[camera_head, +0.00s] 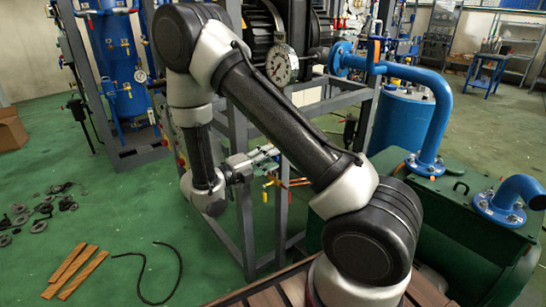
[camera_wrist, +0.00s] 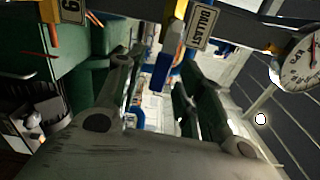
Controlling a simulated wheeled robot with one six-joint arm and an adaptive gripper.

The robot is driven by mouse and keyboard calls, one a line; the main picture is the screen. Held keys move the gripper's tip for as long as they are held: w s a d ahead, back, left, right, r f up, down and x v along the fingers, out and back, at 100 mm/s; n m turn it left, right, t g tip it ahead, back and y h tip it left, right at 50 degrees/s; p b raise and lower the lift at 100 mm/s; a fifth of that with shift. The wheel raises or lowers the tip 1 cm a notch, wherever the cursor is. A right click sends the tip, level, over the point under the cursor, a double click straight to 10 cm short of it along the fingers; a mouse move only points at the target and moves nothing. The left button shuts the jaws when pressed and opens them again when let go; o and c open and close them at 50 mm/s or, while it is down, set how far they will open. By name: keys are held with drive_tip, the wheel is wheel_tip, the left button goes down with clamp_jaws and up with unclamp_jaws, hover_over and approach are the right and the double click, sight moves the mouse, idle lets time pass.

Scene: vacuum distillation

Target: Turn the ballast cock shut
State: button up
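A plate reading "BALLAST" (camera_wrist: 202,26) hangs from a dark rail at the top of the wrist view. Beside it on the left is a yellow piece (camera_wrist: 176,20) with a blue, handle-like piece (camera_wrist: 160,72) below it; I take these for the ballast cock. My gripper (camera_wrist: 158,68) is open, with one dark finger on each side of the blue piece. I cannot tell whether either finger touches it. In the head view my gripper (camera_head: 271,155) reaches right, into the grey frame, near small coloured handles (camera_head: 272,181). The cock's details are not clear there.
A round gauge (camera_wrist: 300,62) is at the right of the wrist view. Another label plate (camera_wrist: 72,10) is at upper left. In the head view, grey frame posts (camera_head: 245,222) stand close to my gripper. A green tank with blue pipes (camera_head: 470,235) is at right. Loose parts lie on the left floor.

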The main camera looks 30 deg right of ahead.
drive_tip(key=shift+w+d, duration=0.2)
drive_tip(key=shift+d, duration=0.9)
clamp_jaws()
drive_tip(key=shift+f+m, duration=0.2)
drive_tip(key=shift+m, duration=0.1)
drive_tip(key=w+a+f+m, duration=0.1)
drive_tip(key=w+f+m, duration=0.3)
drive_tip(key=m, duration=1.2)
drive_tip(key=shift+w+f+m, duration=0.3)
drive_tip(key=shift+w, duration=0.25)
